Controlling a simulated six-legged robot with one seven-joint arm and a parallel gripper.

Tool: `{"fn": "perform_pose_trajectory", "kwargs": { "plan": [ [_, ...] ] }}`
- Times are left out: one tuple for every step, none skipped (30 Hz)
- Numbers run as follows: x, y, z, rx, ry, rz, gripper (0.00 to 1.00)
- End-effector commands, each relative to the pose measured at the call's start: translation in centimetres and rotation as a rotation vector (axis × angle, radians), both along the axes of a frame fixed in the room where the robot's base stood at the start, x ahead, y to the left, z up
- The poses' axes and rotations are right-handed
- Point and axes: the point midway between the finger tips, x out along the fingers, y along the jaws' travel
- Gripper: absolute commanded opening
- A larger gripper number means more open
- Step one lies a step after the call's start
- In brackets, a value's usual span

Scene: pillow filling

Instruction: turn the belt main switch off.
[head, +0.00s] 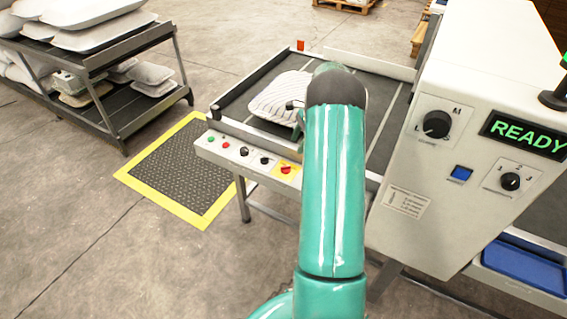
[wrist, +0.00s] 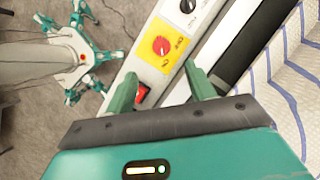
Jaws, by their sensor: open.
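The belt main switch is a red rotary knob on a yellow plate (head: 286,170), at the right end of the belt's control panel. In the wrist view the red knob (wrist: 161,45) lies just beyond and between my fingertips. Lettering shows around it, but I cannot tell which mark it points at. My gripper (wrist: 160,70) is open and empty, with one finger on each side of the yellow plate and apart from the knob as far as I can see. In the head view my arm hides most of the gripper.
A red rocker switch (wrist: 141,93) sits beside the left finger, and a black knob (wrist: 188,5) lies beyond the yellow plate. A striped pillow (head: 277,99) lies on the belt. The machine cabinet (head: 450,190) reads READY at right. A pillow rack (head: 110,95) stands left.

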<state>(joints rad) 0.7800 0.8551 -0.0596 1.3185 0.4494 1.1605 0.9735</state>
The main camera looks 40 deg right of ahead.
Motion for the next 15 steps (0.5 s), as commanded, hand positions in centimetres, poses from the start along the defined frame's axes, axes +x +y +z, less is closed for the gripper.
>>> {"fn": "perform_pose_trajectory", "kwargs": {
  "plan": [
    [0.0,0.3,-1.0,0.002,0.003,-0.001,0.54],
    [0.1,0.5,-1.6,0.003,0.003,-0.002,0.54],
    [0.2,0.8,-2.4,0.003,0.004,0.0,0.54],
    [0.3,1.0,-2.9,0.004,0.004,0.0,0.54],
    [0.5,1.3,-3.5,0.004,0.003,0.001,0.54],
    [0.7,1.5,-4.2,0.004,0.003,0.001,0.54],
    [0.8,1.7,-4.7,0.003,0.002,0.002,0.54],
    [0.9,1.9,-5.3,0.002,0.003,0.002,0.54],
    [1.1,2.2,-6.0,0.002,0.003,0.002,0.54],
    [1.2,2.4,-6.5,0.002,0.003,0.002,0.54],
    [1.4,2.6,-7.1,0.002,0.003,0.002,0.54],
    [1.5,2.8,-7.8,0.002,0.003,0.002,0.54],
    [1.7,3.0,-8.2,0.002,0.003,0.002,0.54],
    [1.8,3.2,-8.6,0.002,0.001,0.003,0.54],
    [1.9,3.4,-9.2,0.002,0.001,0.003,0.54]
  ]
}}
